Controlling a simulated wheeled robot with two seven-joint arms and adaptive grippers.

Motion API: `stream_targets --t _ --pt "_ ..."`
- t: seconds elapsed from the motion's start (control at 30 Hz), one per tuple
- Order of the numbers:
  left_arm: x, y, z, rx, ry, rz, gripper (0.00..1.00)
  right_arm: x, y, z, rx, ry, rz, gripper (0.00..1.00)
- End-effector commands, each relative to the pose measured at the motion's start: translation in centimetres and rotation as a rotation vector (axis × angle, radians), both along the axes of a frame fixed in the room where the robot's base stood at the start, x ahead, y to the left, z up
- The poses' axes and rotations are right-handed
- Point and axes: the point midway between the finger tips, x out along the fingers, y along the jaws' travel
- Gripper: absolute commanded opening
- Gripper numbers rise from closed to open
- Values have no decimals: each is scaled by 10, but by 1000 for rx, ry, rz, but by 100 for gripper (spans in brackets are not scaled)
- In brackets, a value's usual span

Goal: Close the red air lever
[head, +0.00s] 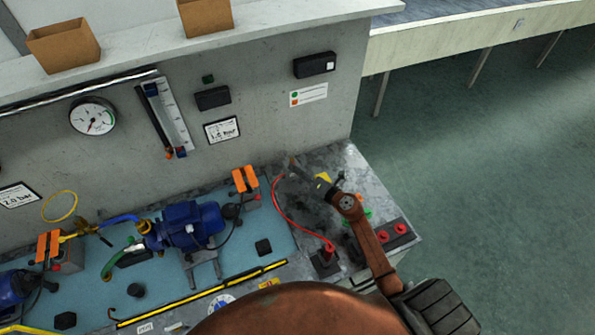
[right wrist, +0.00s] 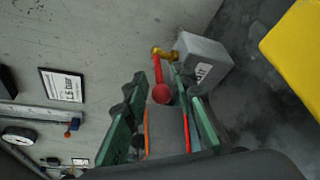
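The red air lever (right wrist: 158,72) shows in the right wrist view. It has a round red knob at its near end and joins a brass valve (right wrist: 160,51) beside a grey box (right wrist: 203,62). My right gripper (right wrist: 163,95) is open, its green fingers on either side of the knob. I cannot tell whether they touch it. In the head view my right gripper (head: 303,172) is small and dark over the bench's back right corner, close to the wall. The lever cannot be made out there. My left gripper is not in view.
A yellow piece (right wrist: 293,45) is close by on the right in the wrist view. In the head view a red hose (head: 277,205) curves left of my arm to a red fitting (head: 328,247). Red buttons (head: 393,233) are at the right edge. A blue pump (head: 188,225) stands left.

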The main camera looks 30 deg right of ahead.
Motion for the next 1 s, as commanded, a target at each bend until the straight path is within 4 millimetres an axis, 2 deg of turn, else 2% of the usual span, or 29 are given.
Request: stream_targets --t 0.3,0.67,1.0 --pt "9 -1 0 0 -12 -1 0 2 -1 -1 0 0 -4 25" --pt "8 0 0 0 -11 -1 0 2 -1 -1 0 0 -4 1" --pt "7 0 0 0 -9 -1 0 2 -1 -1 0 0 -4 0"
